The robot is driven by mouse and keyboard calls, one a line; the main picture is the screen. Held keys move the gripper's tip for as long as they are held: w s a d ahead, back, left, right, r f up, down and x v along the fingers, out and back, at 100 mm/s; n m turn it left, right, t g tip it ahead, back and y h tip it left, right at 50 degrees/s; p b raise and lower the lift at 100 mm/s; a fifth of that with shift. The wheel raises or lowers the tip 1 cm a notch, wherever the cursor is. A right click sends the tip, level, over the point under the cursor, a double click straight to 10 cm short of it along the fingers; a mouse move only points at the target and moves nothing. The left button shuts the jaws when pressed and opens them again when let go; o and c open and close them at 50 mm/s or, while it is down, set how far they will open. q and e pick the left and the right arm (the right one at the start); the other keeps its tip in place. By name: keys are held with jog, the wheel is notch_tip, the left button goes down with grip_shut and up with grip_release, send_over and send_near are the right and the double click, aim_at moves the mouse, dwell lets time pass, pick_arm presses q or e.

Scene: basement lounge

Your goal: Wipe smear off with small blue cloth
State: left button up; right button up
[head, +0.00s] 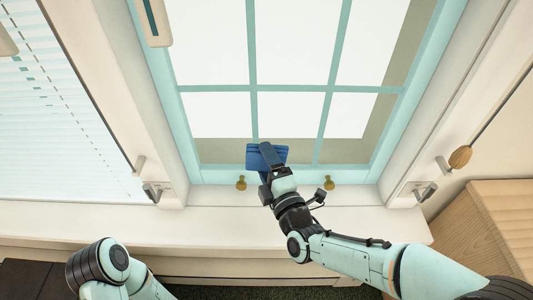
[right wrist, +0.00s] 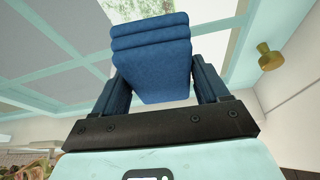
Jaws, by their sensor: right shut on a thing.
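The small blue cloth (head: 254,161) is folded and held by my right gripper (head: 267,152) at the lower part of the window (head: 251,60), in front of the bottom pane row. In the right wrist view the cloth (right wrist: 150,62) sits between the two dark fingers of my right gripper (right wrist: 160,88), which is shut on it. The cloth overlaps the glass and the bars in the picture; I cannot tell if it touches them. No smear can be made out for certain. My left arm shows at the lower left of the head view, but its gripper is out of frame.
Two brass knobs (head: 241,183) (head: 329,183) stand along the bottom of the window frame. The white sill (head: 220,224) below is clear. A blind (head: 60,110) covers the window at left. A cord with a wooden pull (head: 460,157) hangs at right above wooden furniture (head: 490,225).

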jog(key=shift+s, duration=0.15)
jog(key=shift+s+p, duration=0.45)
jog(key=shift+s, duration=1.05)
